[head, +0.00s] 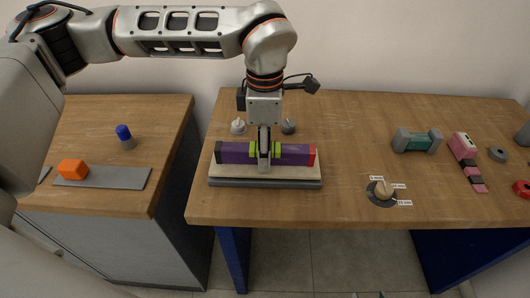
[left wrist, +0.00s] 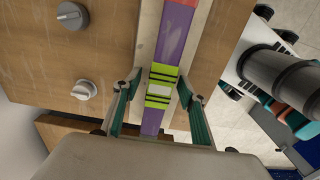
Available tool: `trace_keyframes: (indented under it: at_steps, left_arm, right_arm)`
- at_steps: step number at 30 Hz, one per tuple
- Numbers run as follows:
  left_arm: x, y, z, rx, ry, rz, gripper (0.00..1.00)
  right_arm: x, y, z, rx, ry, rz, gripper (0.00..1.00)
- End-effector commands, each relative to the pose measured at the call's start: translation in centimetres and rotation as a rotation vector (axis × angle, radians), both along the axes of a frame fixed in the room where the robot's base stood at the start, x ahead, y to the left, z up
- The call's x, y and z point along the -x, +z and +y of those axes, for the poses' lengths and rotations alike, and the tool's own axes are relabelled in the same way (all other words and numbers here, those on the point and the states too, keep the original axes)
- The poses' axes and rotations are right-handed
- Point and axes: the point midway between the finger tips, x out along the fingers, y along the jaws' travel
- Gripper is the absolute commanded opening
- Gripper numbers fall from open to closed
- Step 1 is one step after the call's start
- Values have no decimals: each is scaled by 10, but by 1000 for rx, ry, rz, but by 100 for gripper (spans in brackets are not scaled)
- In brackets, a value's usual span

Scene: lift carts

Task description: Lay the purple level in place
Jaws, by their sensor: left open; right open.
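The purple level (head: 237,152) lies lengthwise on a pale board (head: 230,171) over a grey base (head: 265,184), at the left of the main table. It has a red right end and lime-green bands around a pale middle. My left gripper (head: 264,158) points down at its middle. In the left wrist view the open fingers (left wrist: 160,105) stand either side of the level (left wrist: 175,40), with gaps, near the green bands (left wrist: 160,85). A finger hides part of the level in the head view. I do not see my right gripper in either view.
Two knobs, pale (head: 238,127) and grey (head: 288,127), stand close behind the level. A labelled dial (head: 383,191) sits right of it. A green-grey block (head: 416,141) and pink piece (head: 464,147) lie farther right. The left table holds an orange block (head: 73,169) and blue-topped piece (head: 124,134).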

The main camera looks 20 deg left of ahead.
Motion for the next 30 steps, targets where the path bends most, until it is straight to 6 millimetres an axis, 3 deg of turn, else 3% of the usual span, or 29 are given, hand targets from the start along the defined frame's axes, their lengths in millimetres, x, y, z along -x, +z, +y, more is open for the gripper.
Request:
trace_keyframes:
  at_steps: [8, 13, 14, 24, 30]
  left_arm:
    - [0, -4, 0, 1, 0, -1, 42]
    - [0, -4, 0, 1, 0, -1, 3]
    - [0, -4, 0, 1, 0, -1, 0]
    - [0, -2, 0, 1, 0, -2, 0]
    - [-1, 11, 0, 2, 0, -4, 0]
  right_arm:
    - [0, 0, 0, 0, 0, -1, 44]
    - [0, 0, 0, 0, 0, -1, 44]
    - [0, 1, 0, 0, -1, -1, 44]
    - [-1, 1, 0, -1, -1, -2, 44]
    - [-1, 2, 0, -1, -1, -3, 44]
